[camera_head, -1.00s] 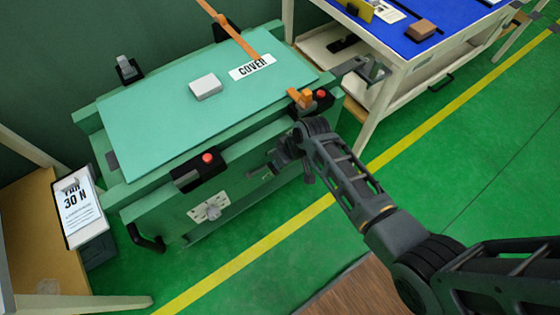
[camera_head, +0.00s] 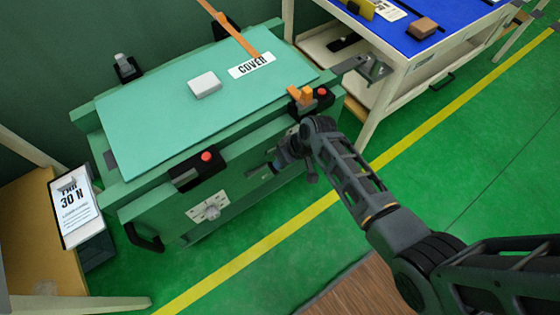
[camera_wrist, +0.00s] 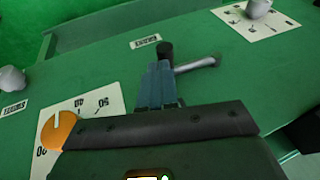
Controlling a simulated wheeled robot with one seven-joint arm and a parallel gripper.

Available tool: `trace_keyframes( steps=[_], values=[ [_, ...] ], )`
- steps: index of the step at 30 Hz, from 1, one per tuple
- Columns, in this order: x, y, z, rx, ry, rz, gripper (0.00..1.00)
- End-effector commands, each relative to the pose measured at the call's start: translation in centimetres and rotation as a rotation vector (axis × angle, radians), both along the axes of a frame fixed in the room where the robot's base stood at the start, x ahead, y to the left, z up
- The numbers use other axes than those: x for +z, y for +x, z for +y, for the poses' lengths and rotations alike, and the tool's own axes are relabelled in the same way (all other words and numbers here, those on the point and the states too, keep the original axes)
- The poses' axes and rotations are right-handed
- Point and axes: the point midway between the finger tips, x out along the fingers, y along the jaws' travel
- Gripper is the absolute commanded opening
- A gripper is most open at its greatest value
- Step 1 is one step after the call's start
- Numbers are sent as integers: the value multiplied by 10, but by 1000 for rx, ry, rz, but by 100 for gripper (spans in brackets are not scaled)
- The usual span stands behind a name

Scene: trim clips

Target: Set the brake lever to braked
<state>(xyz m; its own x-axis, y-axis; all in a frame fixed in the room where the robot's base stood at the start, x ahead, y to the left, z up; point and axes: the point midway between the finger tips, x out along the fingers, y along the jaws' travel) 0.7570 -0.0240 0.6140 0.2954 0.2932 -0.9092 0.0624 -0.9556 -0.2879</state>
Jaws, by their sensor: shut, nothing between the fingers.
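In the wrist view a lever with a grey metal handle (camera_wrist: 198,65) and a black end (camera_wrist: 165,48) stands out from a green panel. It appears to be the brake lever; part of it is hidden behind my fingers. My gripper (camera_wrist: 158,70) is shut and empty, its tips close to the lever; I cannot tell whether they touch. A small label (camera_wrist: 145,41) sits by the black end, its print too small to read. In the head view my gripper (camera_head: 272,168) is at the front face of the green bench (camera_head: 165,215), mostly hidden by my wrist.
A white dial plate (camera_wrist: 95,110) with an orange knob (camera_wrist: 58,130) lies close to my gripper. Another plate (camera_wrist: 240,22) with a grey knob (camera_wrist: 258,8) is at upper right. Red-buttoned clamps (camera_head: 206,157) sit on the bench edge. A blue-topped table (camera_head: 440,25) stands at right.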

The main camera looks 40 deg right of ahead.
Motion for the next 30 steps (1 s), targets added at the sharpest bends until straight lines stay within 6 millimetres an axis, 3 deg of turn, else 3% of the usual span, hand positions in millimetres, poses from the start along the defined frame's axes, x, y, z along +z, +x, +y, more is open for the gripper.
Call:
trace_keyframes(
  steps=[8, 19, 26, 30],
  values=[
    [-18, 0, -5, -3, 118, 1, 0],
    [-49, 0, -7, -2, 413, 1, 0],
    [-61, 0, -4, 2, 411, 0, 0],
    [-68, 1, -4, -3, 569, 0, 0]
  ],
)
